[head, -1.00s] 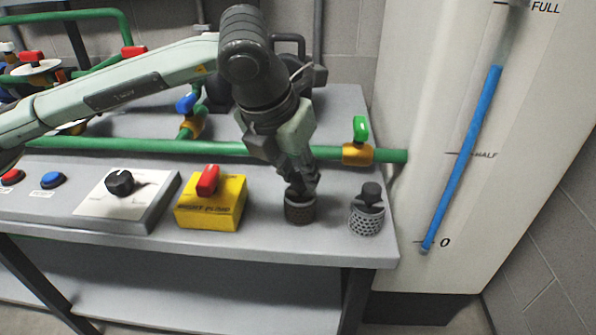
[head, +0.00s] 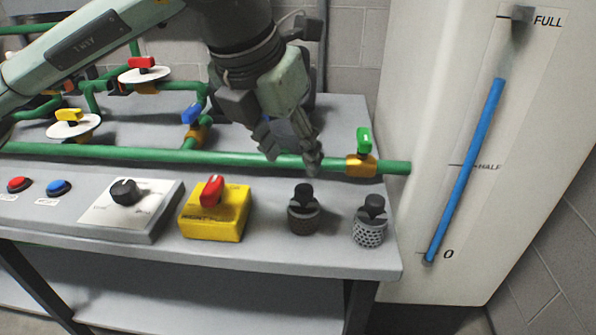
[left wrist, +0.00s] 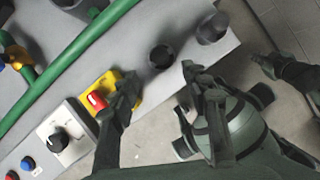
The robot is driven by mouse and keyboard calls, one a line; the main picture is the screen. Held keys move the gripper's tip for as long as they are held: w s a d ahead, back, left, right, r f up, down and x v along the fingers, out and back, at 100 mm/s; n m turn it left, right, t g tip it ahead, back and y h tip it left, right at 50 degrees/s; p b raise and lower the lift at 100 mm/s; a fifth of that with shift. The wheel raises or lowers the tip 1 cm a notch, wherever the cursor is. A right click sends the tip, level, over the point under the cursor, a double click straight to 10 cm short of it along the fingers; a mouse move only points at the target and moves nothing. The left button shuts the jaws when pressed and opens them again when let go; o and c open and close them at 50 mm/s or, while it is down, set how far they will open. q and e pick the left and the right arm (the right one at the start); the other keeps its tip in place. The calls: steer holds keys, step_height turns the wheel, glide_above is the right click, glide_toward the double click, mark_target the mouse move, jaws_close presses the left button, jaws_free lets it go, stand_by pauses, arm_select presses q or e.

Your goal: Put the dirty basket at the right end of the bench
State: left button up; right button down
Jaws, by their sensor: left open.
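The dirty basket, a dark brown mesh cup with a black knob, stands upright on the bench (head: 285,262) in the head view (head: 303,221), right of the yellow box. It also shows from above in the left wrist view (left wrist: 162,57). A lighter grey basket (head: 369,233) with a black knob stands to its right, nearest the bench's right end. My left gripper (head: 291,160) is open and empty, above and behind the brown basket, apart from it. In the left wrist view, dark parts that seem to be my right arm show at the right; its jaws are unclear.
A yellow box (head: 214,225) with a red switch stands left of the brown basket. A green pipe (head: 235,157) with a green-handled valve (head: 363,141) runs behind. A white tank with a blue level gauge (head: 465,170) stands beyond the bench's right end.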

arm_select(q)
steer(key=v, duration=0.3)
steer(key=shift+s+r, duration=0.15)
steer(key=shift+r, duration=0.15)
